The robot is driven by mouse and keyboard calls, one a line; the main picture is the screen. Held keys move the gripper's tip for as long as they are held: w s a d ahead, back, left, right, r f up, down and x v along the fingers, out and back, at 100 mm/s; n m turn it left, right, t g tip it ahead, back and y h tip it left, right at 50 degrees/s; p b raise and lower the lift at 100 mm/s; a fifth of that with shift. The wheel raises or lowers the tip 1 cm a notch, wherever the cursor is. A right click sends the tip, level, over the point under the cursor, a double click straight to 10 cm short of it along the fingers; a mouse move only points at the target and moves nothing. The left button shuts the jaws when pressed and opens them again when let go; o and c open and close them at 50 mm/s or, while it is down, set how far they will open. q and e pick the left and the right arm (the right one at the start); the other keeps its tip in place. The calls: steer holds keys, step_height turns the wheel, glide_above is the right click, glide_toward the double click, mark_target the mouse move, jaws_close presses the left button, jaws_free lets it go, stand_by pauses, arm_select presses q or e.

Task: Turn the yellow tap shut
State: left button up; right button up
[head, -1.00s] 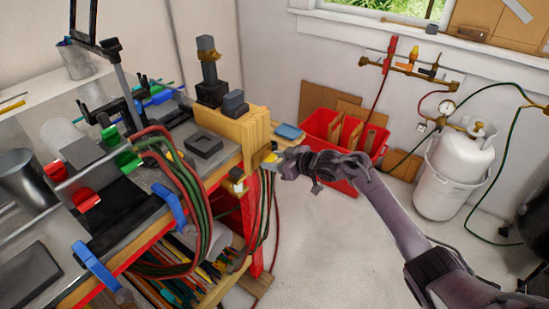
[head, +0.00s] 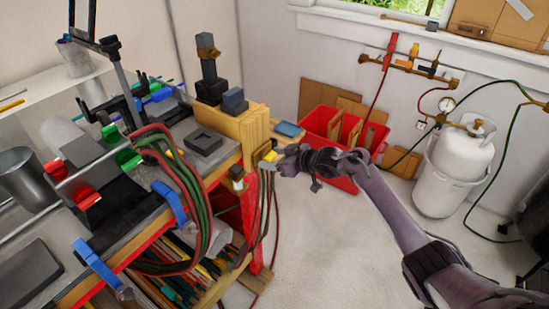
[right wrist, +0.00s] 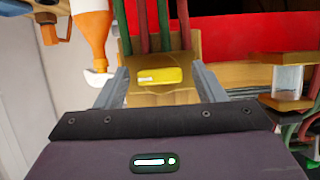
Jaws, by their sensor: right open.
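The yellow tap (head: 270,156) is at the front right end of the workbench, small and partly hidden by my right gripper (head: 268,164) in the head view. In the right wrist view the yellow tap handle (right wrist: 160,76) lies crosswise on a brass-coloured body, between the two fingers of my open right gripper (right wrist: 159,78). Gaps show between the handle and both fingers. My left gripper is not in view.
Red and green hoses (head: 192,190) hang along the bench beside the tap. A red bin (head: 343,184) stands behind my right arm. A white gas cylinder (head: 452,175) stands by the wall at right. The floor (head: 335,245) in front is clear.

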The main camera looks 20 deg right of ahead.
steer(key=b+v, duration=0.1)
steer(key=v, duration=0.6)
steer(key=shift+s+d, duration=0.25)
steer(key=shift+d, duration=0.05)
steer(key=s+f+m+g+h, duration=0.1)
steer(key=s+f+m, duration=0.15)
steer(key=f, duration=0.85)
steer(key=s+f+m+h, duration=0.15)
steer(key=s+f, duration=0.25)
steer(key=f, duration=0.7)
steer(key=s+f+g+h, duration=0.2)
steer(key=s+f+h, duration=0.1)
steer(key=s+f, duration=1)
steer(key=s+f+g+h, duration=0.1)
steer(key=s+f+g, duration=0.1)
steer(key=s+f, duration=0.4)
steer(key=s+a+f+g, duration=0.1)
steer(key=s+f, duration=0.5)
steer(key=s, duration=1.1)
steer(key=s+a+f+m+g+h, duration=0.1)
steer(key=s+f+g, duration=0.2)
steer(key=s+f, duration=0.3)
steer(key=s, duration=0.5)
steer(key=shift+s+f+g+h, duration=0.3)
steer(key=shift+s+f+h, duration=0.05)
steer(key=shift+s+f, duration=0.05)
